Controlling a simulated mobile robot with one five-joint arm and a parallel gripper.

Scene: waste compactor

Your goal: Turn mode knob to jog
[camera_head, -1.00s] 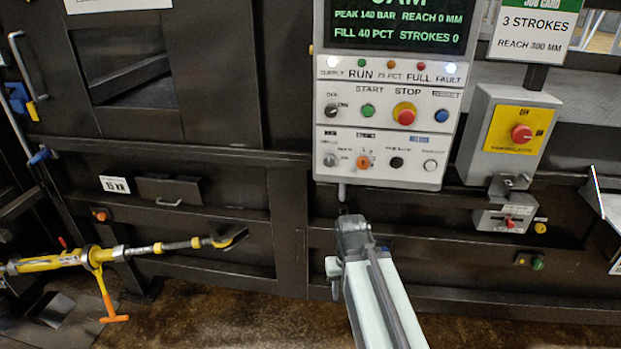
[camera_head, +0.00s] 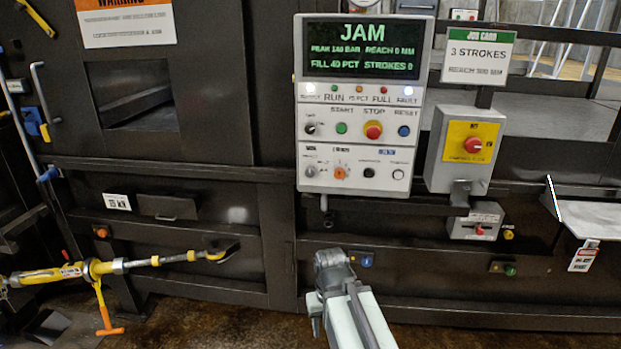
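The grey control panel (camera_head: 353,105) hangs on the dark machine, upper middle. Its screen (camera_head: 364,48) reads JAM. In the panel's bottom row, an orange knob (camera_head: 340,173) sits under a small label with marks around it; it looks like the mode knob, but its lettering and setting are too small to read. A grey knob (camera_head: 310,171) is to its left, a black button (camera_head: 369,173) to its right. My gripper (camera_head: 330,262) is at the end of my pale arm, below the panel and apart from it. Its fingers cannot be made out.
Above the knobs are a red stop button (camera_head: 373,130), a green start button (camera_head: 341,128) and a blue reset button (camera_head: 404,131). A yellow-faced switch box (camera_head: 466,149) stands to the right. A yellow pole tool (camera_head: 75,270) lies at lower left. A tray (camera_head: 600,217) juts out at right.

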